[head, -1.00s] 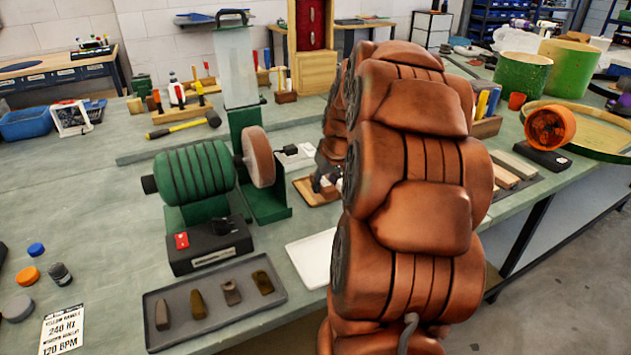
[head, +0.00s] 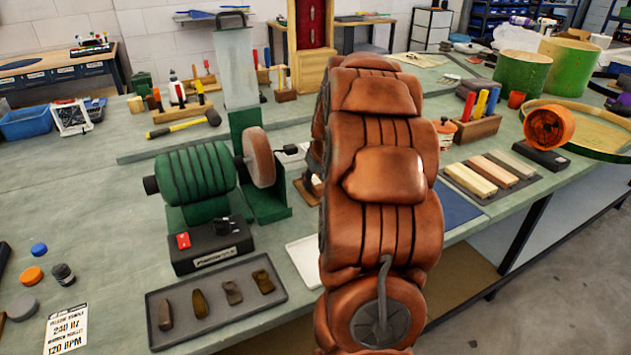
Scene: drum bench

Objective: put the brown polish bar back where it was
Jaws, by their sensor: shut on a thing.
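My gripper is hidden behind my copper-coloured arm, so neither its fingers nor anything in them shows. A grey tray (head: 275,303) at the front left holds several small bars in a row. They are a dark brown bar (head: 165,315), an olive-brown bar (head: 200,304), a grey-brown bar (head: 233,292) and a brown bar (head: 263,282). I cannot tell which place the brown polish bar came from. A small wooden tray (head: 308,198) right of the buffing wheel is mostly covered by my arm.
The green motor (head: 195,172) and its buffing wheel (head: 259,157) stand behind the grey tray. A white tray (head: 302,262) lies left of my arm. The bench's left part is fairly clear.

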